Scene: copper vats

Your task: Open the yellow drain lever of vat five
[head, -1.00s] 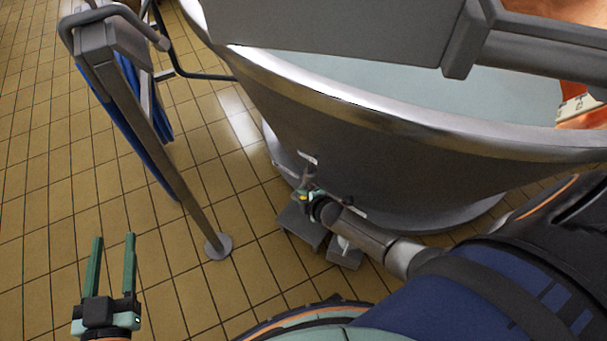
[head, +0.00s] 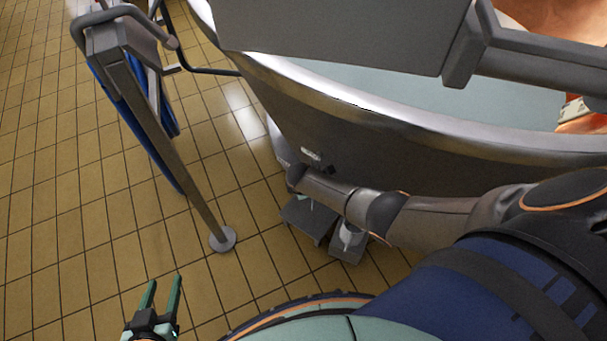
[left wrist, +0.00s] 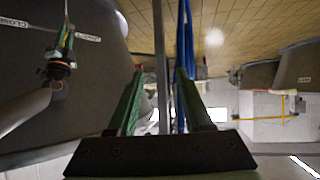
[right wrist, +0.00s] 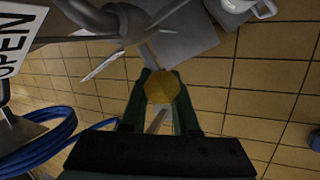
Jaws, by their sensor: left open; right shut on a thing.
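A large steel vat (head: 370,140) fills the right of the head view; no number on it can be read. The yellow lever end (right wrist: 161,88) shows between the fingers of my right gripper (right wrist: 160,76), which is shut on it. The lever's stem runs toward a grey pipe fitting (right wrist: 122,24). In the head view my forearm hides the right gripper and the lever; the left wrist view shows that gripper low at the vat wall, between two white labels. My left gripper (head: 163,284) is open and empty above the floor, away from the vat.
An OPEN label (right wrist: 13,42) and a partly cut label starting CLOSE (left wrist: 14,22) mark the lever's sides. A metal post (head: 175,170) with a blue hose (head: 140,105) stands left of the vat. Grey foot parts (head: 312,215) lie under the vat. Tiled floor is clear at left.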

